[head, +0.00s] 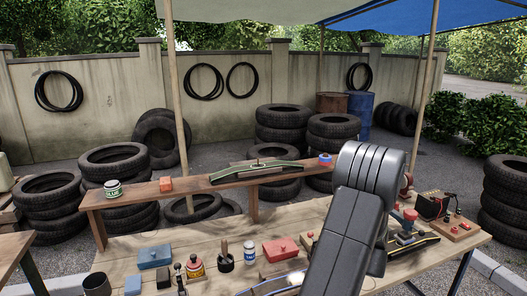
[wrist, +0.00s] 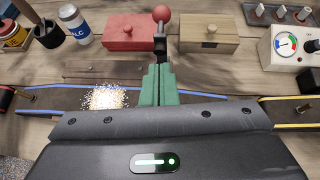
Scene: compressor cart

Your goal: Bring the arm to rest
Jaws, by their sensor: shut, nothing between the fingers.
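My gripper (wrist: 158,78) shows in the wrist view as two green fingers pressed together, with nothing between them. It points out over the workbench (wrist: 225,78). In the head view my arm is folded in front of the bench's right half and hides the gripper. A dark strip with blue edges (wrist: 48,99) lies behind the fingers, with a white speckled patch (wrist: 106,98) on it just to their left. I cannot tell how far the fingers are above the bench.
A red box (wrist: 131,36), a wooden box (wrist: 208,38) and a talc can (wrist: 75,24) stand beyond the fingers. A red-ball lever (wrist: 161,14) rises close ahead. A gauge (wrist: 286,44) is at the right. A raised shelf (head: 225,182) runs along the bench's back.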

